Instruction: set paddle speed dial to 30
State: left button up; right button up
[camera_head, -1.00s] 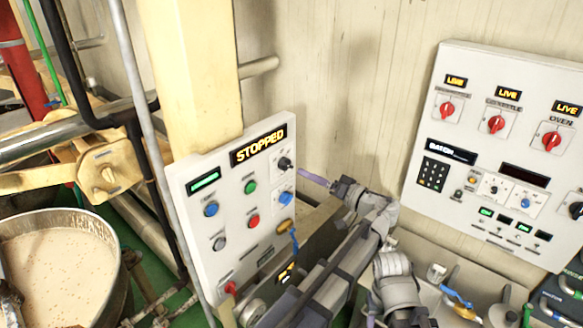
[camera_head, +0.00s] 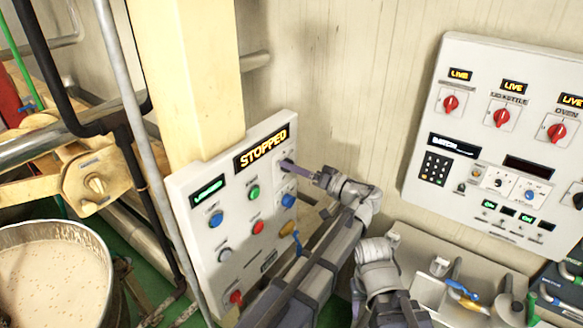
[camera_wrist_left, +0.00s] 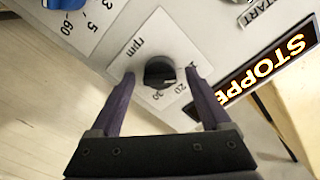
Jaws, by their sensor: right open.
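The black paddle speed dial (camera_wrist_left: 160,72) sits on a white plate marked rpm, 20 and 30 in the left wrist view. My left gripper (camera_wrist_left: 160,75) has its two purple fingers on either side of the dial, with a visible gap to each side. Where the dial's pointer stands is hard to tell. In the head view my left gripper (camera_head: 297,170) reaches the upper right of the control panel (camera_head: 205,262), under the STOPPED display (camera_head: 262,148), and hides the dial. My right gripper (camera_head: 357,296) is low in the head view, mostly hidden by its arm, away from the panel.
A blue knob (camera_head: 288,200) is just below the dial, and an orange knob (camera_head: 287,229) is lower. Green (camera_head: 254,192) and red (camera_head: 258,227) buttons are to the left. A kettle of pale mix (camera_head: 50,280) stands at left. A second panel (camera_head: 425,205) is at right.

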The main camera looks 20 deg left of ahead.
pick_arm(q)
jog(key=shift+c, duration=0.6)
jog(key=shift+a, duration=0.15)
jog(key=c, duration=0.4)
grip_shut()
jog(key=shift+m, duration=0.3)
jog(key=shift+f+m, duration=0.15)
jog(key=shift+m, duration=9.45)
